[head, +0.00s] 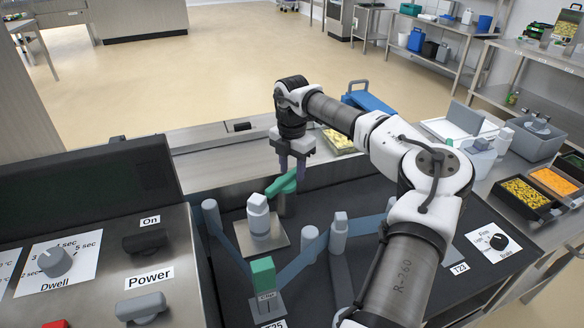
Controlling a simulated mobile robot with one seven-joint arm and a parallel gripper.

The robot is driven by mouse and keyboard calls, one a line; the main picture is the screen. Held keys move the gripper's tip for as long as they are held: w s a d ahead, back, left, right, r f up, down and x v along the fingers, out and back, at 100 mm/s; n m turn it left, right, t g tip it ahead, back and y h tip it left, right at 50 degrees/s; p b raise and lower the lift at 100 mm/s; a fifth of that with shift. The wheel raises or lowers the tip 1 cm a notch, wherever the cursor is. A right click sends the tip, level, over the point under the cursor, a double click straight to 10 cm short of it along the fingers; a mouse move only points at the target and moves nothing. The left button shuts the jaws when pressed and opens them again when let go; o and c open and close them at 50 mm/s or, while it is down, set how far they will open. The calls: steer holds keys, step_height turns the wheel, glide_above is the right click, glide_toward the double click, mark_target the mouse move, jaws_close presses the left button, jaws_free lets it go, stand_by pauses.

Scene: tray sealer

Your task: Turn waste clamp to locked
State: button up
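A green lever (281,186) stands on the dark machine deck in the middle of the head view, beside a white-capped grey post. It looks like the clamp's handle, but I can read no name on it. My gripper (292,170) points down right at the lever's raised far end. A second green block (263,276) stands upright on a labelled grey base nearer the front.
A blue-grey web (312,258) runs around several grey posts on the deck. A control panel with a Power switch (142,307) and Dwell knob (54,262) is at left. Food trays (526,197) stand at right. My arm covers part of the deck's right side.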

mark_target(292, 172)
step_height(292, 172, up, 14)
steer(key=b, duration=0.1)
steer(key=shift+f, duration=0.15)
stand_by(0.3)
